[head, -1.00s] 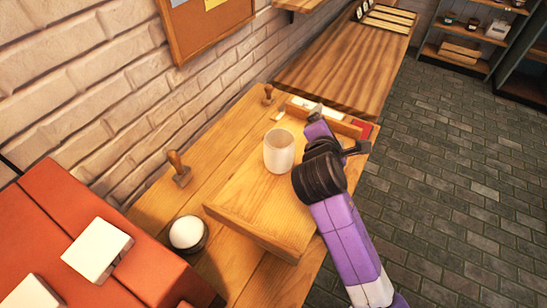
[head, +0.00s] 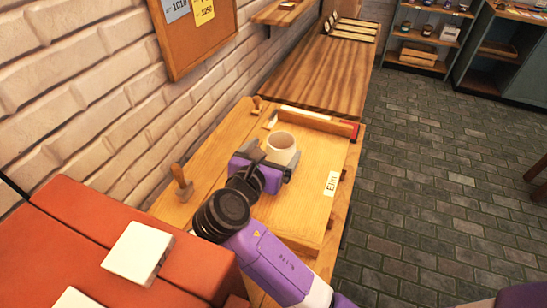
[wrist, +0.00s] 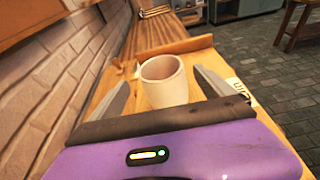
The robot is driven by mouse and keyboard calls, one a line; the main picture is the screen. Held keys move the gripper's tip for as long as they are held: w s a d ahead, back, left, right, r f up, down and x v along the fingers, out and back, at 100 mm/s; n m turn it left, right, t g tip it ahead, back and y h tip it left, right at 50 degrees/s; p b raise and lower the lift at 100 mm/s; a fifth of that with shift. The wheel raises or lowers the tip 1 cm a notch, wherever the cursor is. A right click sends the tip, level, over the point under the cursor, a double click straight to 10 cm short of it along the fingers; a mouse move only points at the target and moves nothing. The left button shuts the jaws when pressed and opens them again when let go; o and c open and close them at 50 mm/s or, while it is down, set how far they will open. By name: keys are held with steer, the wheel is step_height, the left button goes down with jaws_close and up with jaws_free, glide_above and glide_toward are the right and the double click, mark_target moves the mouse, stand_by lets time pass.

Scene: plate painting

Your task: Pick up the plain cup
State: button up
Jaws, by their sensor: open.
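The plain cup (head: 281,147) is off-white and stands upright on a wooden board with raised edges (head: 300,215) on the table. My gripper (head: 272,160) is at the near side of the cup and partly hides its lower part in the head view. In the wrist view the cup (wrist: 164,82) sits between my two grey fingers (wrist: 158,92), which are spread apart with one on each side. I cannot tell whether either finger touches the cup.
A label reading "Elin" (head: 332,183) is on the board's right side. A wooden-handled stamp (head: 182,183) stands left, near the brick wall. Orange boxes with white tiles (head: 138,252) are at the near left. Open floor (head: 430,190) lies to the right.

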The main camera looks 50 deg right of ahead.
mark_target(286, 138)
steer(key=shift+f, duration=0.15)
steer(key=shift+x, duration=0.8)
steer(key=p+x, duration=0.1)
steer(key=x, duration=0.4)
steer(key=shift+s+d, duration=0.15)
steer(key=shift+d, duration=0.4)
steer(key=c, duration=1.8)
steer(key=shift+o, duration=0.2)
